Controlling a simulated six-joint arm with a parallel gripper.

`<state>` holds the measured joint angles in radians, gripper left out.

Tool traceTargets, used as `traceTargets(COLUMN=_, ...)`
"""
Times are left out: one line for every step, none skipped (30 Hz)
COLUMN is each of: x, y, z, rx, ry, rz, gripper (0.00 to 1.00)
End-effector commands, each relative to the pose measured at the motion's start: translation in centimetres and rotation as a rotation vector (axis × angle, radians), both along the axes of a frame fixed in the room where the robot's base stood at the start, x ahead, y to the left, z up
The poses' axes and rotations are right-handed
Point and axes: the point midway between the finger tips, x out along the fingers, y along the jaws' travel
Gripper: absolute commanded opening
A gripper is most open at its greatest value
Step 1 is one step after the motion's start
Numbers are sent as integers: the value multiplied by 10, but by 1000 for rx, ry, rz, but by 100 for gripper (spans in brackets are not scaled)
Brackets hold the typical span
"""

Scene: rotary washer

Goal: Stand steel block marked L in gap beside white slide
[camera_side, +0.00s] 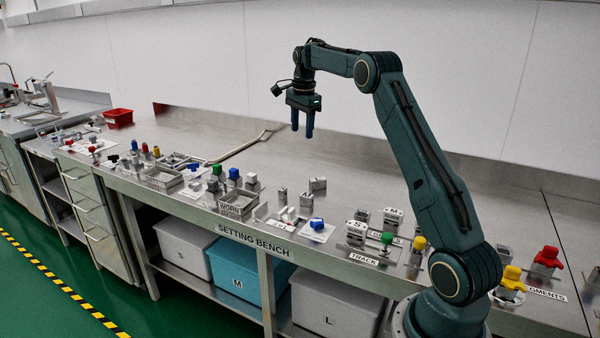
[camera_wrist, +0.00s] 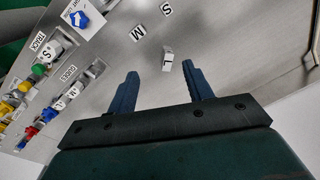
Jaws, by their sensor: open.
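The steel block marked L (camera_wrist: 168,64) lies on the bench and shows between my fingers in the wrist view. In the side view it appears to be the larger block (camera_side: 318,184) behind two smaller ones. My gripper (camera_side: 302,133) is open and empty, pointing down high above the bench; its two blue fingers also show in the wrist view (camera_wrist: 160,69).
Blocks marked M (camera_wrist: 137,33) and S (camera_wrist: 166,8) stand near the L block. The track fixture (camera_side: 362,258) with its green knob is at the right. A steel work box (camera_side: 236,205) is at the left. The bench behind the blocks is clear.

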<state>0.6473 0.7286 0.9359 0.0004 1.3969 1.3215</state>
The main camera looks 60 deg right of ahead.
Motion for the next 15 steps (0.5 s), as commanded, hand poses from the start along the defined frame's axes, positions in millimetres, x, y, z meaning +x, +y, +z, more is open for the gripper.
traceTargets(x=0, y=-15, z=-13, rx=10, ry=9, rz=-52, gripper=51)
traceTargets(x=-1, y=-22, z=-19, rx=15, ry=13, rz=-83, gripper=51)
traceTargets(x=-2, y=-32, z=-27, rx=21, ry=19, rz=-123, gripper=51)
traceTargets(x=-3, y=-39, z=-33, rx=26, ry=23, rz=-152, gripper=51)
traceTargets(x=-4, y=-45, z=-39, rx=31, ry=27, rz=-181, gripper=51)
traceTargets(x=-5, y=-53, z=-47, rx=36, ry=31, rz=-216, gripper=51)
traceTargets(x=-7, y=-59, z=-51, rx=39, ry=35, rz=-241, gripper=51)
traceTargets(x=-8, y=-64, z=-57, rx=44, ry=38, rz=-265, gripper=51)
traceTargets(x=-10, y=-70, z=-63, rx=47, ry=41, rz=-293, gripper=51)
traceTargets(x=-11, y=-74, z=-66, rx=50, ry=43, rz=-311, gripper=51)
traceTargets(x=-12, y=-78, z=-70, rx=52, ry=46, rz=-328, gripper=51)
traceTargets(x=-14, y=-82, z=-74, rx=55, ry=48, rz=-348, gripper=51)
traceTargets(x=-15, y=-84, z=-76, rx=57, ry=50, rz=-358, gripper=51)
traceTargets(x=-15, y=-86, z=-79, rx=58, ry=52, rz=-367, gripper=51)
traceTargets(x=-16, y=-87, z=-80, rx=59, ry=53, rz=-377, gripper=51)
